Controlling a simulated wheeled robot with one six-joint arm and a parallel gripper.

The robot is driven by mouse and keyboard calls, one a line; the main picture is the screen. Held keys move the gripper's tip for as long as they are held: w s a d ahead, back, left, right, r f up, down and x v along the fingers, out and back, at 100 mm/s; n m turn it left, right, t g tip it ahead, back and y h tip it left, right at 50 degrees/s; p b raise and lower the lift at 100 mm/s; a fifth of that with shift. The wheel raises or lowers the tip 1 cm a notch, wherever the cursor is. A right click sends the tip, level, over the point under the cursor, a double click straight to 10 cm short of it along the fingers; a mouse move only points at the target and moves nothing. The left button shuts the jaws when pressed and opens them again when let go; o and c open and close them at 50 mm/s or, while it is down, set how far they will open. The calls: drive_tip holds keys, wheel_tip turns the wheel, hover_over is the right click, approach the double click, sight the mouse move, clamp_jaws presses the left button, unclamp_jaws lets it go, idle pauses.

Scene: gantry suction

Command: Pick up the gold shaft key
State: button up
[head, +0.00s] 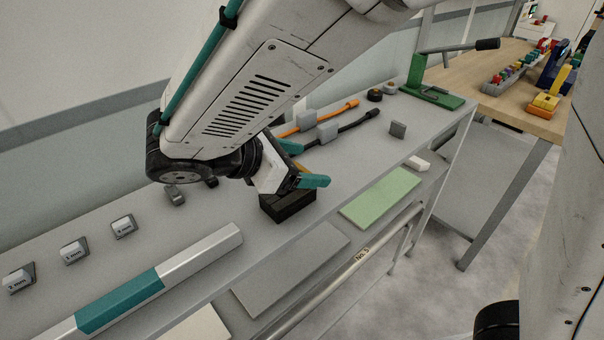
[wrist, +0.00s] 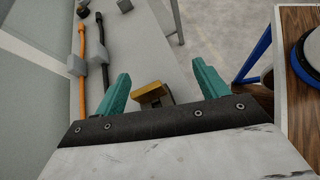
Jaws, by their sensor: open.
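The gold shaft key (wrist: 150,91) is a small gold block in the wrist view, between my two teal fingers and nearer the left one. A dark block shows just under it. In the head view only a gold sliver (head: 304,168) shows beside my fingers, above a black block (head: 288,208) on the grey bench. My gripper (head: 303,165) is open over that block, and it also shows open in the wrist view (wrist: 161,72). I see no clear contact between the fingers and the key. My gripper hides part of the key in the head view.
Orange and black handled tools (head: 345,122) lie behind my gripper on the bench (head: 200,210). A green lever press (head: 432,95) stands at the far end. A teal-banded bar (head: 120,300) lies in front left, near several labelled mm blocks (head: 73,252). A green mat (head: 380,197) lies right.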

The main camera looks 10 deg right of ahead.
sight(301, 167)
drive_tip(key=a+n+t, duration=0.1)
drive_tip(key=a, duration=0.1)
drive_tip(key=a+f+n+t, duration=0.1)
drive_tip(key=a, duration=0.2)
drive_tip(key=shift+f+n, duration=0.15)
drive_tip(key=shift+n, duration=0.15)
drive_tip(key=shift+w+a+f, duration=0.1)
drive_tip(key=shift+a+f, duration=0.05)
drive_tip(key=shift+a, duration=0.1)
drive_tip(key=x, duration=0.7)
drive_tip(key=shift+w+d, duration=0.2)
drive_tip(key=shift+d, duration=0.1)
drive_tip(key=shift+t, duration=0.3)
drive_tip(key=c, duration=1.2)
